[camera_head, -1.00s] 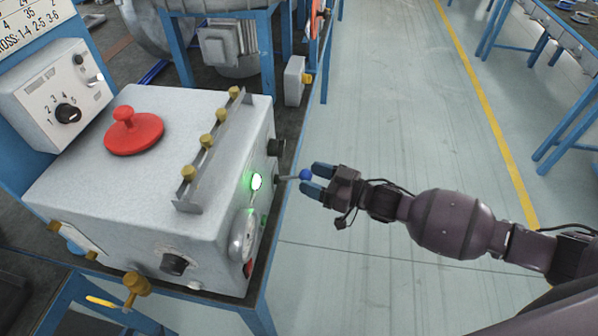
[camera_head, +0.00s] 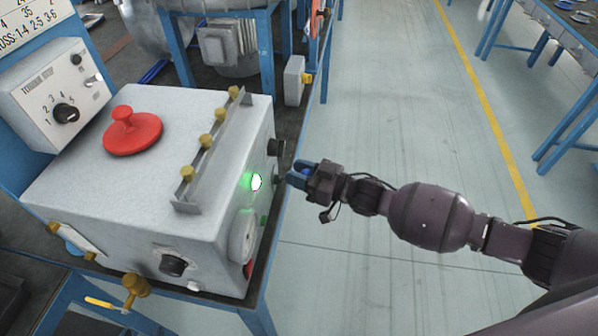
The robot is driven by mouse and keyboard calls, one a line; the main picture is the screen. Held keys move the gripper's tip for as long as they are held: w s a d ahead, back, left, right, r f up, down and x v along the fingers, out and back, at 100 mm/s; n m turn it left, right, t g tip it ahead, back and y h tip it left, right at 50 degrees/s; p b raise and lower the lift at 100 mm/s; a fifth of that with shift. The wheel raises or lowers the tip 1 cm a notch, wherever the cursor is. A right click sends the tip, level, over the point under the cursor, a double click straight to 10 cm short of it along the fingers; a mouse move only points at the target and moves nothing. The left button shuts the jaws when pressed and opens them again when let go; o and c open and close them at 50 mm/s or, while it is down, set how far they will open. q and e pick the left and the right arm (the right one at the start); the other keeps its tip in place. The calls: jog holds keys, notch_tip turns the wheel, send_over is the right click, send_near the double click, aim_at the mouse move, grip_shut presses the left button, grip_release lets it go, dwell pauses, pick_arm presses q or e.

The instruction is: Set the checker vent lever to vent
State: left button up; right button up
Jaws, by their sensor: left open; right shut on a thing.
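The checker (camera_head: 110,200) is a grey metal box on the bench, with a red round knob on its lid and a row of brass fittings. Its vent lever, a short grey rod with a blue ball end, sticks out of the right-hand face. The lever is now almost wholly hidden by my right gripper (camera_head: 296,176), whose blue-tipped fingers are shut on it close to that face. I cannot tell the lever's setting. My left gripper is not in view.
A lit green lamp (camera_head: 256,182), a dial gauge (camera_head: 243,238) and a black knob (camera_head: 275,147) sit near the lever. A selector box (camera_head: 60,92) stands at the left. A blower (camera_head: 225,45) is behind.

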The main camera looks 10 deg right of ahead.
grip_shut()
jog(key=shift+s+d+f+m+t+y+b, duration=0.1)
jog(key=shift+f+m+t+y+b, duration=0.3)
jog(key=shift+f+b, duration=0.55)
pick_arm(q)
notch_tip(320, 180, down, 10)
jog(key=g+b, duration=0.1)
jog(key=b, duration=0.8)
jog(key=shift+s+m+b, duration=0.25)
jog(key=shift+m+b, duration=0.15)
pick_arm(e)
jog(key=shift+d+f+m+t+y, duration=0.1)
jog(key=shift+f+m+t+y, duration=0.55)
jog(key=shift+t, duration=0.45)
jog(key=shift+a+f+m+t+y, duration=0.1)
jog(key=shift+f+m+t+y, duration=0.3)
jog(key=shift+t+y, duration=0.55)
jog(key=shift+d+f+m+t+y, duration=0.1)
jog(key=shift+f+m+t+y, duration=0.45)
jog(key=shift+t, duration=0.7)
pick_arm(q)
jog(key=shift+d+r, duration=0.1)
jog(key=shift+s, duration=0.1)
pick_arm(e)
jog(key=o, duration=0.9)
grip_release()
